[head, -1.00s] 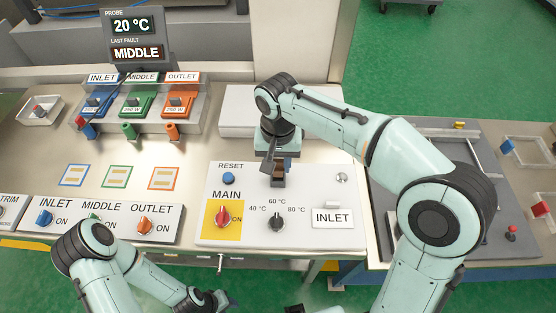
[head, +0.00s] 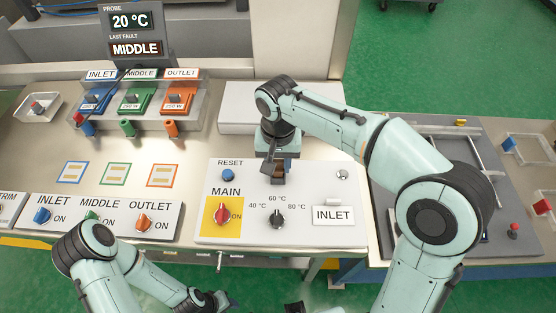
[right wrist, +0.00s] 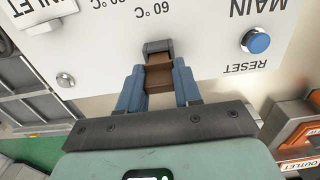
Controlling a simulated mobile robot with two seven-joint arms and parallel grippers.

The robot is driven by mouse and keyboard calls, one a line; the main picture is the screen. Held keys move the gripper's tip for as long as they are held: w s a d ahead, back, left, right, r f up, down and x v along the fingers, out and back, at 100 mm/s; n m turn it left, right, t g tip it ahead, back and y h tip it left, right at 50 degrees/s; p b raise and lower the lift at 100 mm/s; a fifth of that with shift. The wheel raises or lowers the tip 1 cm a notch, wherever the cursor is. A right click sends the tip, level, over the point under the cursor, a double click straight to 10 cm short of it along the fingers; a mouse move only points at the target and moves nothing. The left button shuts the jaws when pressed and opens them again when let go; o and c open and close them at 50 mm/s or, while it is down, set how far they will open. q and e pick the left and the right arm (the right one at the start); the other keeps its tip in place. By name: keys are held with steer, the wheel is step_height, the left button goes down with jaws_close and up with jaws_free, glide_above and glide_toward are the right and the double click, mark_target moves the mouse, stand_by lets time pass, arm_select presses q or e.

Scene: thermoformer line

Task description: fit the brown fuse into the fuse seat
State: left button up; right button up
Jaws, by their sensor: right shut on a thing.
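The brown fuse (right wrist: 158,82) is between the blue fingers of my right gripper (right wrist: 158,88), which is shut on it. In the head view the fuse (head: 280,168) hangs low over the white control panel (head: 318,183), partly hidden by my right gripper (head: 276,160). The dark grey fuse seat (right wrist: 158,47) is on that panel, right at the far end of the fuse in the right wrist view. I cannot tell how deep the fuse is in the seat. My left gripper (head: 222,301) is at the bottom edge of the head view, its fingers unclear.
The panel carries a red MAIN knob (head: 222,212), a blue RESET button (head: 227,174) and a temperature knob (head: 277,219). Blue, green and orange heater modules (head: 134,102) stand at the back left. A small clear tray (head: 38,116) is at far left.

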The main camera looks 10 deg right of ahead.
mark_target(278, 161)
arm_select(q)
steer(key=shift+s+f+b, duration=0.4)
steer(key=shift+f, duration=0.15)
arm_select(e)
steer(key=shift+f, duration=0.9)
steer(key=o, duration=1.1)
arm_select(q)
steer(key=w+r+p, duration=0.2)
steer(key=r, duration=0.1)
steer(key=shift+w+r+p, duration=0.3)
steer(key=shift+w+p, duration=0.1)
arm_select(e)
step_height(278, 161, up, 13)
steer(key=shift+r, duration=0.2)
